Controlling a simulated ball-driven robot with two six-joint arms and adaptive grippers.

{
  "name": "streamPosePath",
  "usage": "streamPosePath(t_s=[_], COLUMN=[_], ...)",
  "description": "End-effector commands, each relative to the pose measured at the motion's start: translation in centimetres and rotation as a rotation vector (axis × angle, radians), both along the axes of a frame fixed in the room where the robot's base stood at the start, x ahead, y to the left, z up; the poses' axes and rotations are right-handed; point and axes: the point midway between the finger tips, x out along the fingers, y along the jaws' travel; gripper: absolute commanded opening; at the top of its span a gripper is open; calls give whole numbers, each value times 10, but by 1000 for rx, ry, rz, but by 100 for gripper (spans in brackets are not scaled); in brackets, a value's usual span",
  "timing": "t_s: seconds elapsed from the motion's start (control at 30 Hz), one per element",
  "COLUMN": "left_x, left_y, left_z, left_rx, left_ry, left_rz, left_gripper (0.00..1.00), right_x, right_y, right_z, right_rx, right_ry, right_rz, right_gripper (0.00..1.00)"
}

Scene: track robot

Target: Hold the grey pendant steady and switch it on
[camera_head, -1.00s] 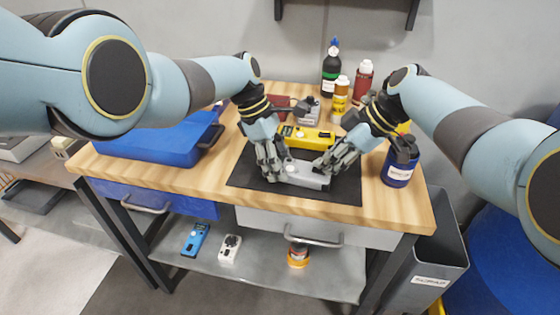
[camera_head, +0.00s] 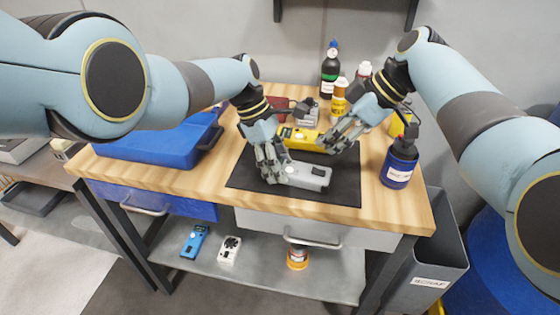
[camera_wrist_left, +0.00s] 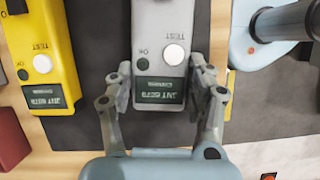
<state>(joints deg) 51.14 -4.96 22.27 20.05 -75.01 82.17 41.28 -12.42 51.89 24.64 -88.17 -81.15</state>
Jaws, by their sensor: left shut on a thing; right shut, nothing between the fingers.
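The grey pendant (camera_head: 315,175) lies on the black mat in front of the yellow pendant. In the left wrist view the grey pendant (camera_wrist_left: 162,18) shows a large pale button marked TEST, a small dark round spot beside it and a dark green label or display with pale letters. My left gripper (camera_head: 282,167) is shut around the pendant's left end; its fingers lie along both sides in the left wrist view (camera_wrist_left: 160,72). My right gripper (camera_head: 328,148) is shut and empty, raised behind and right of the pendant, apart from it.
The yellow pendant (camera_head: 298,138) lies close behind. A blue bottle (camera_head: 399,166) stands right of the black mat (camera_head: 345,190). More bottles (camera_head: 330,75) stand at the back. A blue case (camera_head: 150,143) is at the left. The mat's front right is clear.

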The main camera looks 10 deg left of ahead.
Motion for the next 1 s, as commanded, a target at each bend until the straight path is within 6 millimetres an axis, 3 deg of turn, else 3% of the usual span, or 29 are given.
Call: streamPosePath(t_s=[0.07,0.1,0.27,0.73,0.87,1.0], left_x=[0,0,0,2,2,4], left_y=[0,0,0,4,10,22], left_z=[1,1,0,8,23,52], left_rx=[0,0,0,-1,0,1], left_ry=[-1,-1,-1,-2,-4,-6], left_rz=[0,0,0,1,1,1], left_gripper=[2,59,80,81,81,81], right_x=[0,0,0,0,0,0], right_y=[0,0,0,0,0,0], right_z=[0,0,0,0,0,0], right_rx=[0,0,0,0,0,0], right_ry=[0,0,0,0,0,0], right_rz=[0,0,0,0,0,0], right_gripper=[0,0,0,0,0,0])
